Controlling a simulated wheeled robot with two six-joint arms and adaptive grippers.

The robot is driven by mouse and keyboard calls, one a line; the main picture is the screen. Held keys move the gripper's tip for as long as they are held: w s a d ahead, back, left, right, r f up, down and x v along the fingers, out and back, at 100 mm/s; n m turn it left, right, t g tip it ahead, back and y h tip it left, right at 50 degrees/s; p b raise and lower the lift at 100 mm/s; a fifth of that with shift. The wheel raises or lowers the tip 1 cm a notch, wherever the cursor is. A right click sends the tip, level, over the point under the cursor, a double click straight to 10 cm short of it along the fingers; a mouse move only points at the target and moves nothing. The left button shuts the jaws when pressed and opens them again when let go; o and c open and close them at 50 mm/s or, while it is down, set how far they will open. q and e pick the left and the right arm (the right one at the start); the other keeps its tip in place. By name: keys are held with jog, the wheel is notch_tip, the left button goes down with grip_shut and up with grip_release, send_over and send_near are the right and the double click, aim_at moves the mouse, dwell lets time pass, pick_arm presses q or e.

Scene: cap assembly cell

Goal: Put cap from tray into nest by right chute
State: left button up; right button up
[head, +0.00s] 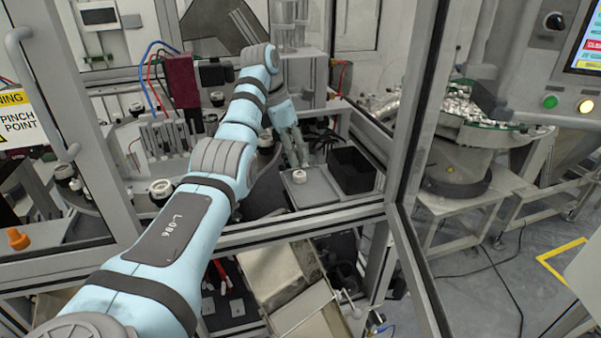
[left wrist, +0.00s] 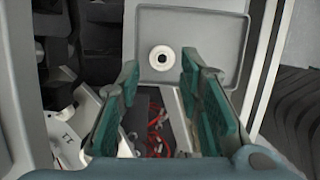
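The cap (head: 299,176) is a small white ring with a dark centre, lying on the grey tray (head: 322,192) behind the cell's front rail. In the left wrist view the cap (left wrist: 161,57) lies on bare tray surface (left wrist: 215,30), beyond my fingertips. My left gripper (head: 297,155) points down over the tray's back part, close to the cap. In the left wrist view its green-padded fingers (left wrist: 158,75) are spread apart with nothing between them. My right gripper is in neither view. I cannot tell which fixture is the nest by the right chute.
A black bin (head: 352,172) stands right of the tray. Round dark fixtures with pale tops, one at the front (head: 160,190), stand left of my arm. A door frame (head: 420,150) rises at the right. A bowl feeder (head: 465,130) stands beyond it.

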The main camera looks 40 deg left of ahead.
aim_at(299, 171)
pick_arm(q)
jog(key=x, duration=0.3)
jog(key=p+x, duration=0.1)
jog(key=x, duration=0.1)
jog(key=shift+s+d+f, duration=0.1)
jog(key=shift+s+f, duration=0.2)
jog(key=c, duration=0.3)
jog(key=shift+c, duration=0.2)
